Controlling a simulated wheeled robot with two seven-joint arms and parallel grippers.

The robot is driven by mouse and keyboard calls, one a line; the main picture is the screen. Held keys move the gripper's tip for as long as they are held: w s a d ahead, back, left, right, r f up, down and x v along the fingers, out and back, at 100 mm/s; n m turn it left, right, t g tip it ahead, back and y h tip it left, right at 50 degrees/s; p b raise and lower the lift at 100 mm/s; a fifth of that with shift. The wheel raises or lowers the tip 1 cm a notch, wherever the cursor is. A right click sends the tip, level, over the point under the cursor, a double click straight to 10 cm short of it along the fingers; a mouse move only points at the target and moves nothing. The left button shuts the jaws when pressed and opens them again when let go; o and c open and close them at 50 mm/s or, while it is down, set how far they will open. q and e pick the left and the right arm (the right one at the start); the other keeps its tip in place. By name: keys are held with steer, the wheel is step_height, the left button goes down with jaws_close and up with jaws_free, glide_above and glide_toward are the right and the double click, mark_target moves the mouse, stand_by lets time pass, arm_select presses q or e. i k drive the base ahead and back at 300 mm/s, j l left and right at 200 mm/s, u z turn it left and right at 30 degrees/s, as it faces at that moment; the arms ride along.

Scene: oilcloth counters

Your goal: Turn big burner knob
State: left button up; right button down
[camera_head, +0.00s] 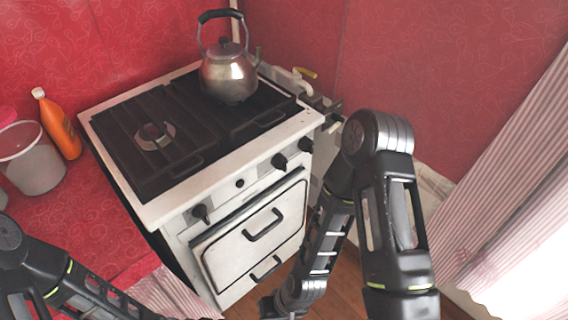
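The white stove (240,230) stands in the middle of the head view with its front turned to the lower right. Its front panel carries a dark knob (201,213) at the left end, a small dark button (240,183), and two more dark knobs, one right of centre (279,160) and one at the right end (306,145). I cannot tell which one is the big burner's knob. My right arm bends down in front of the stove's right side, its wrist at the bottom edge. My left arm lies low at the left. Neither gripper's fingers show.
A metal kettle (229,72) stands on the back right of the dark hob. A burner (155,135) is bare at the left. An orange bottle (57,124) and a grey bucket (31,158) stand on the red counter (85,205).

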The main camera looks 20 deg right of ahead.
mark_target(279, 161)
steer(key=k+l, duration=0.15)
steer(key=k, duration=0.35)
steer(key=k+z, duration=0.15)
steer(key=z, duration=1.55)
